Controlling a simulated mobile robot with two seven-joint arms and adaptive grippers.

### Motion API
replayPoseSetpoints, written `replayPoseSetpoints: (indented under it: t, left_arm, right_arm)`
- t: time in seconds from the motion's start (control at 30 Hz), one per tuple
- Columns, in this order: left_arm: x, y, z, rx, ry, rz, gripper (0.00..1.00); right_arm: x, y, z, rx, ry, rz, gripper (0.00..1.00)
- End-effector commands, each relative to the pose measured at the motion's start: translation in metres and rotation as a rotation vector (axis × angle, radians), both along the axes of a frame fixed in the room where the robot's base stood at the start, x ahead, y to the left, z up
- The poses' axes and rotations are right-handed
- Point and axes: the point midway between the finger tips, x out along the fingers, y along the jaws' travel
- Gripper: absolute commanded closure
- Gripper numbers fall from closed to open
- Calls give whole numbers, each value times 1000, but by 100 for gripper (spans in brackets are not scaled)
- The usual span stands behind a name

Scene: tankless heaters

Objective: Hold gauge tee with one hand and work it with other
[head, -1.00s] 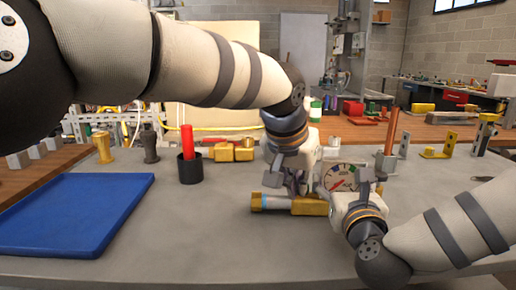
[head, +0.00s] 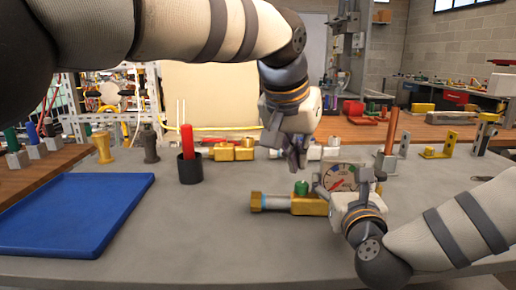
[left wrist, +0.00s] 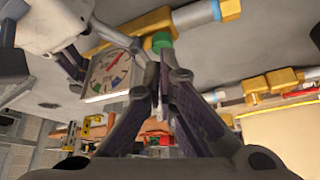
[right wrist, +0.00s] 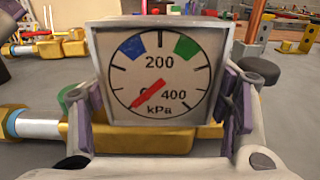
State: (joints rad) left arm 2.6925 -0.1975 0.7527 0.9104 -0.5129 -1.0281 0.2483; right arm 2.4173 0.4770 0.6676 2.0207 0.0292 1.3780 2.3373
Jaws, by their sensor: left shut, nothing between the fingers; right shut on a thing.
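The gauge tee (head: 308,205) lies on the grey table, a brass body with a pale pipe and brass nut at its left end. Its green knob (head: 301,187) points up and also shows in the left wrist view (left wrist: 160,41). Its square kPa gauge (right wrist: 160,75) faces the right wrist camera, the red needle pointing low left near zero. My right gripper (head: 346,190) is shut on the gauge, one finger on each side. My left gripper (head: 301,165) is shut and empty, apart from the knob and just above it.
A blue tray (head: 75,215) lies on the left of the table. A black cup (head: 189,168) with a red rod stands behind the middle. Other brass fittings (head: 232,152) lie at the back. A copper rod (head: 391,135) stands at the right. The table's front is clear.

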Motion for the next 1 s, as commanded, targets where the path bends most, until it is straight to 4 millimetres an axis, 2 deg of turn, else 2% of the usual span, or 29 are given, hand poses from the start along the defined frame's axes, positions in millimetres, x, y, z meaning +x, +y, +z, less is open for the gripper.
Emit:
replayPoseSetpoints:
  t: [0.17,0.5,0.63,1.0]
  left_arm:
    - [5,6,5,-4,0,7,100]
    - [5,6,-45,0,-1,6,100]
    - [5,6,-58,-2,-2,8,100]
    - [5,6,-63,-3,-2,7,100]
  right_arm:
    - [0,0,1,1,-3,-1,88]
    - [0,0,1,1,-3,-1,88]
    - [0,0,1,1,-3,-1,88]
    - [0,0,1,1,-2,0,88]
